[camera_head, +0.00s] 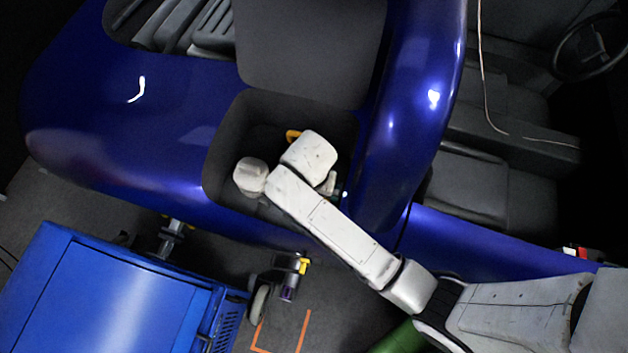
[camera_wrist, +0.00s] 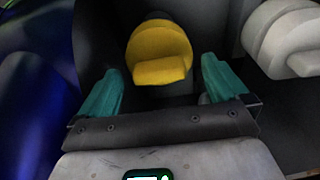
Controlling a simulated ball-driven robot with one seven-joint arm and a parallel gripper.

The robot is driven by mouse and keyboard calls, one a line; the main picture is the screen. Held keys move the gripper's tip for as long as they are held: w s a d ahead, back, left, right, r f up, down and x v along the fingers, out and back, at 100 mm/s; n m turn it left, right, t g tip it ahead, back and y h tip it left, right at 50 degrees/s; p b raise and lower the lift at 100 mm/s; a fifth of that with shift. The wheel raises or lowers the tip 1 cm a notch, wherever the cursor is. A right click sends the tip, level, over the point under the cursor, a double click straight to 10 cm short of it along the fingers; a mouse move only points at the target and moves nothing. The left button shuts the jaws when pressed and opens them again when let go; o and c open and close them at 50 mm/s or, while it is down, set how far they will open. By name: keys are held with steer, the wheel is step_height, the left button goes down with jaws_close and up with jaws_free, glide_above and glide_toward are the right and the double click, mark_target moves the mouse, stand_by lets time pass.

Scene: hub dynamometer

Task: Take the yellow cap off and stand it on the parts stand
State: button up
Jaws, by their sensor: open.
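The yellow cap (camera_wrist: 160,52) is a round disc with a raised bar grip across its front. In the wrist view it is ahead of my gripper (camera_wrist: 161,76), centred between the two teal fingers. The fingers are open, one on each side, with gaps to the cap. In the head view only a small yellow part of the cap (camera_head: 292,136) shows past my white wrist. It lies in a dark square recess in the blue car body. I cannot pick out the parts stand for sure.
The dark recess (camera_head: 225,150) has walls close around my wrist. The glossy blue car body (camera_head: 90,140) surrounds it. A blue cabinet (camera_head: 120,300) stands at lower left, beside a small yellow and purple item (camera_head: 290,285). Orange lines (camera_head: 306,330) mark the grey floor.

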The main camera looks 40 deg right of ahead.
steer(key=shift+d+f, duration=0.15)
steer(key=shift+f, duration=1.3)
steer(key=shift+c, duration=0.2)
steer(key=c, duration=0.9)
steer(key=shift+o, duration=0.2)
